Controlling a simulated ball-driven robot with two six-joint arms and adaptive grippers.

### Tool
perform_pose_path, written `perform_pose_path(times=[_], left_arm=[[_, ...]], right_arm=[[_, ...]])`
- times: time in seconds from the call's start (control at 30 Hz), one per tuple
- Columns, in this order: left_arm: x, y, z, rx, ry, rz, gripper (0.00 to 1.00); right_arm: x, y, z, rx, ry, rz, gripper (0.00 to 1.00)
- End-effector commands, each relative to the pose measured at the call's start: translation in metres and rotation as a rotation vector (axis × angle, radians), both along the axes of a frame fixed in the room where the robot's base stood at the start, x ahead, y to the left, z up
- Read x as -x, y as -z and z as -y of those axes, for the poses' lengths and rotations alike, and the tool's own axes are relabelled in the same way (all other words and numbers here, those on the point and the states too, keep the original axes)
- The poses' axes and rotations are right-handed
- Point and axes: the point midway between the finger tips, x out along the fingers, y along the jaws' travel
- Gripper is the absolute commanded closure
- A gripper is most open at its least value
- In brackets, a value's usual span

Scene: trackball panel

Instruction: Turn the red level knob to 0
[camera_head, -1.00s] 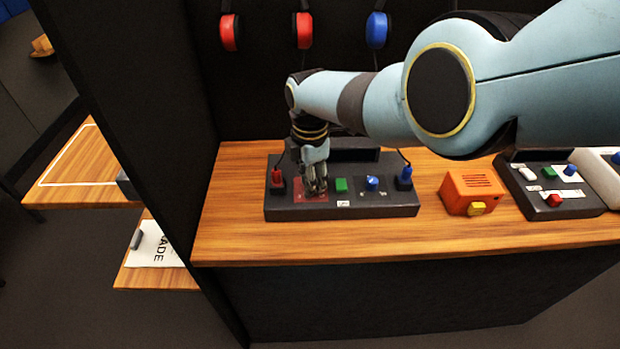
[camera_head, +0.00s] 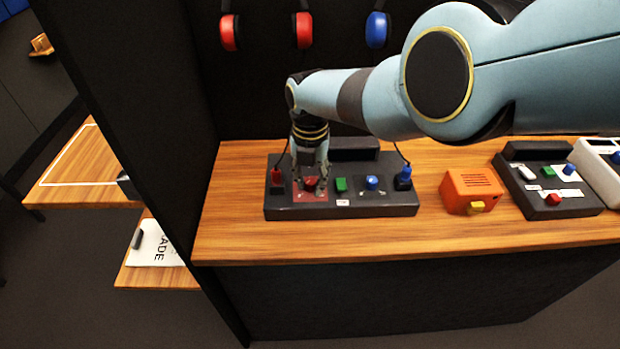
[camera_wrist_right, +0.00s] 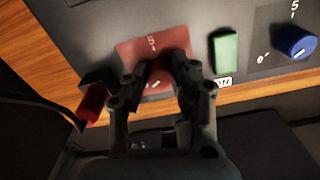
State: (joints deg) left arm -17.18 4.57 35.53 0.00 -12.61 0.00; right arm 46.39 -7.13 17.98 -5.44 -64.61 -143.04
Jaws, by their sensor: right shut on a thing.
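The red level knob (camera_head: 311,184) sits on a red square plate (camera_head: 309,197) on the left part of the dark panel (camera_head: 340,210). My right gripper (camera_head: 311,178) points down at it and is shut on the knob, one finger on either side. In the right wrist view, the fingers (camera_wrist_right: 160,72) close around the knob, which is mostly hidden between them. A white 5 and small white marks show on the red plate (camera_wrist_right: 133,52) there. I cannot read where the knob points. My left gripper is not in view.
Beside the knob are a green button (camera_head: 341,184), a blue knob (camera_head: 372,182) and red (camera_head: 277,176) and blue (camera_head: 405,175) plugs with cables. An orange box (camera_head: 470,190) and another panel (camera_head: 550,205) stand to the right. The wooden table front (camera_head: 330,240) is clear.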

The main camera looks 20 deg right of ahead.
Motion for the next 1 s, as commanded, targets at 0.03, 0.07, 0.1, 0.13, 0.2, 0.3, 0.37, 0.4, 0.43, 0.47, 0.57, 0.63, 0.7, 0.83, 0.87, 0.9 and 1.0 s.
perform_pose_path(times=[0.03,0.07,0.1,0.13,0.2,0.3,0.37,0.4,0.43,0.47,0.57,0.63,0.7,0.83,0.87,0.9,1.0], left_arm=[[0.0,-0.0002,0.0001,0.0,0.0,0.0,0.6],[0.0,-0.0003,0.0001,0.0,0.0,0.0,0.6],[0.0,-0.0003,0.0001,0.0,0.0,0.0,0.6],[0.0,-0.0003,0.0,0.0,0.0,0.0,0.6],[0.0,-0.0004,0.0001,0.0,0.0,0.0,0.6],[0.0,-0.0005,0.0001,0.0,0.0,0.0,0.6],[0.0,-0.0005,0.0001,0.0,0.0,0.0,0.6],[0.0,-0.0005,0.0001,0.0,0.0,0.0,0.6],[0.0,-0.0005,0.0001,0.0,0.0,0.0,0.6],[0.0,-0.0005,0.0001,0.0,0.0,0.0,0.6],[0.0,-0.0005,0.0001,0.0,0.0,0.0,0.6],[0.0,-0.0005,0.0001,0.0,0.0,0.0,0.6],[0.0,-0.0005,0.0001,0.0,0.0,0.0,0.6],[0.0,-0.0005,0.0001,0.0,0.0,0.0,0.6],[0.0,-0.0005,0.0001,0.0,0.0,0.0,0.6],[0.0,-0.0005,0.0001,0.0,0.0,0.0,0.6],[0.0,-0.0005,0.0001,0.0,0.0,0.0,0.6]], right_arm=[[-0.0011,-0.001,-0.0002,-0.001,-0.025,0.003,1.0],[-0.0012,-0.0011,-0.0001,-0.001,-0.042,0.003,1.0],[-0.0012,-0.0011,-0.0001,-0.001,-0.062,0.003,1.0],[-0.0012,-0.0011,-0.0001,-0.001,-0.075,0.003,1.0],[-0.0013,-0.0011,-0.0001,0.0,-0.102,0.004,1.0],[-0.0014,-0.0012,-0.0001,0.0,-0.132,0.004,1.0],[-0.0014,-0.0012,0.0,0.0,-0.143,0.004,1.0],[-0.0014,-0.0012,0.0,0.0,-0.15,0.004,1.0],[-0.0014,-0.0012,0.0,0.0,-0.154,0.004,1.0],[-0.0014,-0.0012,0.0,0.0,-0.157,0.004,1.0],[-0.0014,-0.0012,0.0,0.0,-0.162,0.004,1.0],[-0.0014,-0.0011,0.0,0.0,-0.163,0.004,1.0],[-0.0014,-0.0012,0.0,0.0,-0.163,0.004,1.0],[-0.0014,-0.0011,0.0,0.0,-0.163,0.004,1.0],[-0.0013,-0.0011,-0.0001,0.0,-0.163,0.004,1.0],[-0.0013,-0.0011,-0.0001,0.0,-0.163,0.004,0.73],[-0.0011,-0.001,-0.0001,0.0,-0.163,0.002,0.6]])
